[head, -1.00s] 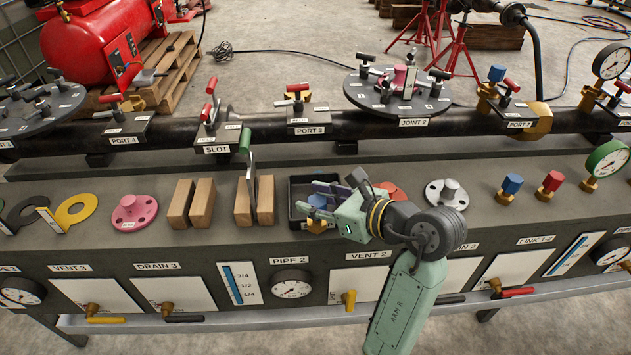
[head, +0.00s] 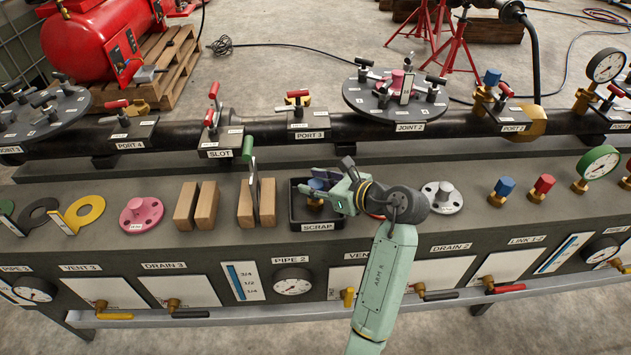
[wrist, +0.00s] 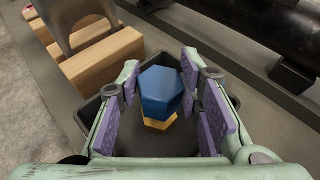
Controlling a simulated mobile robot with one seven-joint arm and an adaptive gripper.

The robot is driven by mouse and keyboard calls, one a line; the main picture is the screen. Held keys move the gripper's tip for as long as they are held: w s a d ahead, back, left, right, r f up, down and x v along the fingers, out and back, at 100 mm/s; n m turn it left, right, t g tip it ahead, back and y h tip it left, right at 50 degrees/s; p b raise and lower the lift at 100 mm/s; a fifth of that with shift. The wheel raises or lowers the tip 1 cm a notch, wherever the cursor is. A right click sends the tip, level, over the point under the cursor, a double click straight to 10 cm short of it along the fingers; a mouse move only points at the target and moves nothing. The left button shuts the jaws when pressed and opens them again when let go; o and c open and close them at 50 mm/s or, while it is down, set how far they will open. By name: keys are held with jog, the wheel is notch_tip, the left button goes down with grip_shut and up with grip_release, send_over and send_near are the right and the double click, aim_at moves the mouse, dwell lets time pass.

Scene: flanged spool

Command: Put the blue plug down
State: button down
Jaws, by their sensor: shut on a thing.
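The blue plug (head: 317,184) has a blue hex head and a brass lower part. It is in the black scrap tray (head: 318,227), upright or nearly so; I cannot tell whether it touches the floor of the tray. My gripper (head: 325,188) reaches in from the right and is shut on the plug. In the wrist view the plug (wrist: 160,92) stands between the purple finger pads of my gripper (wrist: 165,100), with the tray (wrist: 92,108) around and below it. The fingers hide part of the plug in the head view.
Wooden blocks (head: 257,204) with a green-handled piece (head: 249,150) stand just left of the tray. Another blue plug (head: 505,186) and a red plug (head: 543,184) stand further right. The pipe (head: 270,134) runs behind.

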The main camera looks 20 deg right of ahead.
jog(key=shift+f, duration=0.1)
jog(key=c, duration=1.1)
grip_release()
jog(key=shift+r, duration=0.3)
jog(key=b+v, duration=0.3)
jog(key=v, duration=0.9)
jog(key=shift+f+b, duration=0.15)
jog(key=shift+b, duration=0.25)
jog(key=shift+a, duration=0.1)
